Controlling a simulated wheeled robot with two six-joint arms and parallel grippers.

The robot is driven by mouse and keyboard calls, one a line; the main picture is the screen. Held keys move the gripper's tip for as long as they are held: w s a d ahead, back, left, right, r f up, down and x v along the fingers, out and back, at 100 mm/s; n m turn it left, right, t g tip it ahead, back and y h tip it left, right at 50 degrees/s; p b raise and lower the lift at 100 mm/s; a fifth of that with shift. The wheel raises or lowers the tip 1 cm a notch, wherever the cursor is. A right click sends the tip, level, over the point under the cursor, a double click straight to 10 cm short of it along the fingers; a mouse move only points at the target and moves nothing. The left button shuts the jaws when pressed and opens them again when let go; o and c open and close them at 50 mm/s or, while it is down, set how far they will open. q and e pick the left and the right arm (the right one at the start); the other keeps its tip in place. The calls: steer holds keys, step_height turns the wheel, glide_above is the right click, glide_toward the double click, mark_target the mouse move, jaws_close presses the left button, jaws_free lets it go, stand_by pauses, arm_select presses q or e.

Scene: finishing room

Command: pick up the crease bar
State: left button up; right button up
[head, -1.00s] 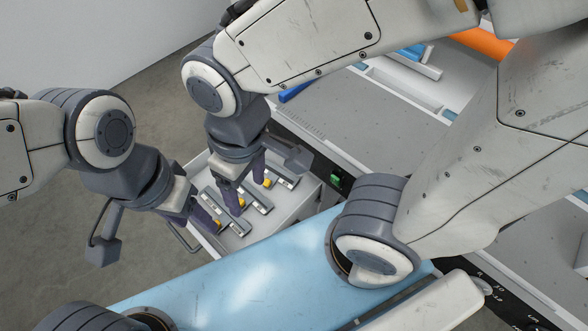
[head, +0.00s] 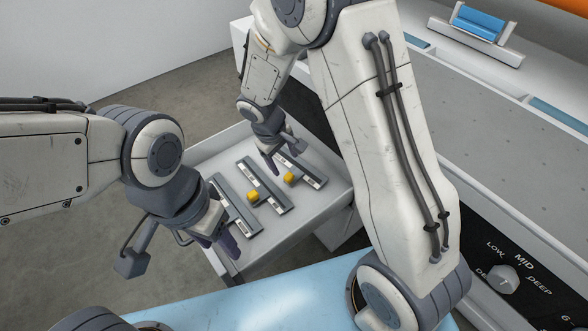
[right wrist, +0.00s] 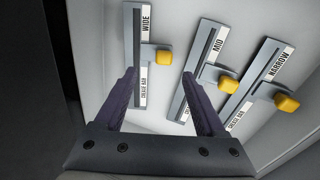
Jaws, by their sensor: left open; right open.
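Three grey crease bars lie side by side in an open drawer. In the right wrist view they are labelled WIDE (right wrist: 137,60), MID (right wrist: 203,65) and NARROW (right wrist: 262,78), each with a yellow knob. In the head view the labels are too small to read; the bars are a left one (head: 226,194), a middle one (head: 265,187) and a right one (head: 312,178). My right gripper (head: 283,160) is open and empty above the right bar; in its wrist view its fingers (right wrist: 160,74) point toward WIDE. My left gripper (head: 226,243) is open by the left bar, hiding part of it.
The light grey drawer (head: 335,183) has raised walls around the bars. A machine with a dial (head: 503,279) marked LOW, MID, DEEP stands at the right. A pale blue surface (head: 260,310) lies in front. Bare floor (head: 150,95) lies beyond the drawer's left side.

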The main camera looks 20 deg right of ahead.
mark_target(289, 177)
steer(key=b+x, duration=0.1)
steer(key=x, duration=0.4)
steer(key=b+x, duration=0.1)
steer(key=x, duration=0.2)
steer(key=shift+s+a+f+b, duration=0.2)
steer(key=shift+s+f+b, duration=0.1)
jaws_close()
